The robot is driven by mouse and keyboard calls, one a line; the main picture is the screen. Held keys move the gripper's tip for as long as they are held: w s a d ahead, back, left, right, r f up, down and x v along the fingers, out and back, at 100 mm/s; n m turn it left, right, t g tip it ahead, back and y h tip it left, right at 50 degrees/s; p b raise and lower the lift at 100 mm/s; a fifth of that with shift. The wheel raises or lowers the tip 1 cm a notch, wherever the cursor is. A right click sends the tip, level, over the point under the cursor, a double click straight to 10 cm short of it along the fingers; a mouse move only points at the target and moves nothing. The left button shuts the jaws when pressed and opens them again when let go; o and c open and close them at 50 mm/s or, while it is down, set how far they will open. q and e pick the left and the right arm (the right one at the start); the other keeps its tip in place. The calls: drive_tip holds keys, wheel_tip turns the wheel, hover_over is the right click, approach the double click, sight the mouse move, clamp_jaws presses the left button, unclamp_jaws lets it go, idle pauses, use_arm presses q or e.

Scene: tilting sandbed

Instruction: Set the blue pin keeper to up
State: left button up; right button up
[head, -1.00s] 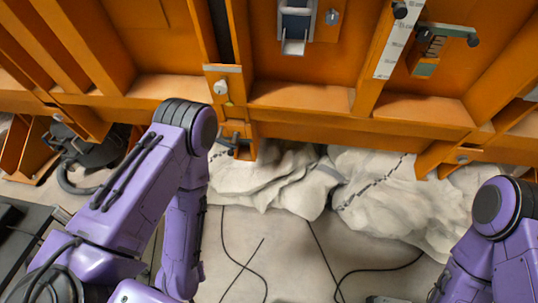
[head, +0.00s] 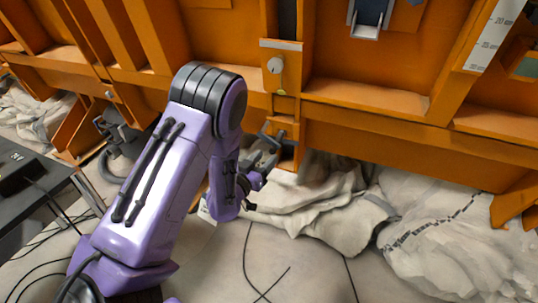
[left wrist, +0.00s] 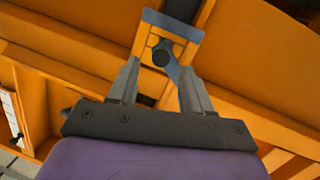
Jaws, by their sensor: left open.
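My left gripper (left wrist: 161,68) is open in the left wrist view, one grey finger on each side of an orange bracket (left wrist: 144,42). Between the fingers a small blue-grey strip (left wrist: 173,70), which looks like the pin keeper, slants down to the right from a dark round knob (left wrist: 162,52). I cannot tell whether a finger touches it. In the head view the left gripper (head: 267,142) is at the small orange bracket (head: 288,153) under the frame's lower beam; the keeper is too small to make out there. My right gripper is out of view.
A large orange ribbed frame (head: 375,140) spans the top. A round grey knob (head: 274,66) sits above the bracket. Crumpled pale sheeting (head: 440,225) lies below. A dark table (head: 25,185) stands at left. Cables cross the floor.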

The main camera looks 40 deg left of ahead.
sight(272, 152)
use_arm(q)
drive_tip(key=shift+w+a, duration=0.1)
drive_tip(key=shift+w, duration=1.45)
clamp_jaws()
